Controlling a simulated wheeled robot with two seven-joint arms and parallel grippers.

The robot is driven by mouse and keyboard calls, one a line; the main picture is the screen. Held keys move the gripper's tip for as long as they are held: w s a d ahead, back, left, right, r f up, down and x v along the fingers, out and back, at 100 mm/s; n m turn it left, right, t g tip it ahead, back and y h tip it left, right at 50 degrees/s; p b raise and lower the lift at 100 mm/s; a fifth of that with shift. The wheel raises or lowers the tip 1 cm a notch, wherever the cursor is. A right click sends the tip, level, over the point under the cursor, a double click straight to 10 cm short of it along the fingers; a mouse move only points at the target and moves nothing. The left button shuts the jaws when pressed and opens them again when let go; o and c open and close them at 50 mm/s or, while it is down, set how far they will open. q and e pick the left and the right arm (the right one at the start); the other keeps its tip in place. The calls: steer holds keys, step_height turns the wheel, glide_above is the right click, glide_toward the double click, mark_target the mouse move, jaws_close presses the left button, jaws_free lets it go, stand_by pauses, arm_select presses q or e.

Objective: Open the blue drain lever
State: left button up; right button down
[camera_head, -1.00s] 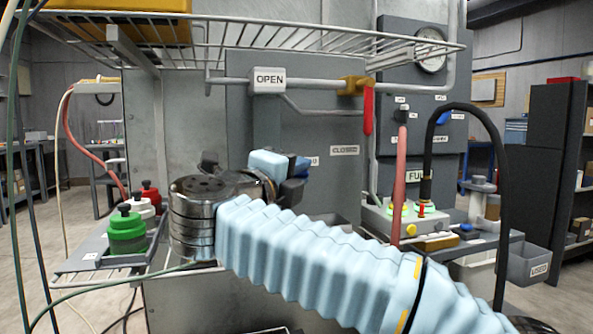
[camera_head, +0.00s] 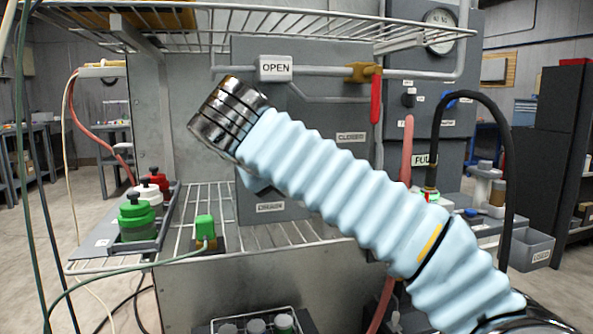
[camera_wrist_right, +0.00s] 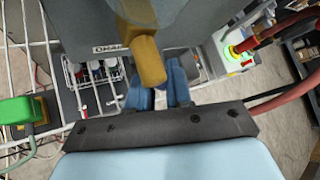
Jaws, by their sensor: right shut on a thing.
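The blue drain lever is hidden behind my right arm in the head view, near the lower panel label that seems to read DRAIN (camera_head: 270,207). In the right wrist view, a brass valve part (camera_wrist_right: 141,48) stands just ahead of my right gripper (camera_wrist_right: 160,92). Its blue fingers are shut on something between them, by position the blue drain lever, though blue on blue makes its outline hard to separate. My right arm slants up and left across the panel, and its gripper is mostly hidden behind it. My left gripper is not in view.
A wire shelf (camera_head: 240,35) overhangs the panel, with an OPEN sign (camera_head: 276,68) and a red lever (camera_head: 376,100) below. Green, white and red-capped bottles stand in a tray (camera_head: 110,250) at left. A green-topped item (camera_head: 205,228) sits on the lower rack. A black hose (camera_head: 506,180) arches at right.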

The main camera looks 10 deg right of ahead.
steer(key=y, duration=0.1)
steer(key=a+m+y, duration=0.1)
steer(key=shift+f+m+g+y, duration=0.2)
steer(key=shift+m+g+y, duration=0.1)
steer(key=shift+g+y, duration=0.1)
steer(key=shift+a+f+m+y+p, duration=0.1)
steer(key=shift+a+m+y+p, duration=0.35)
steer(key=shift+y, duration=0.65)
steer(key=shift+a, duration=0.1)
steer(key=c, duration=1.2)
jaws_free()
steer(key=shift+o, duration=0.2)
steer(key=p+v, duration=0.3)
steer(key=v, duration=1.1)
steer(key=shift+w, duration=0.1)
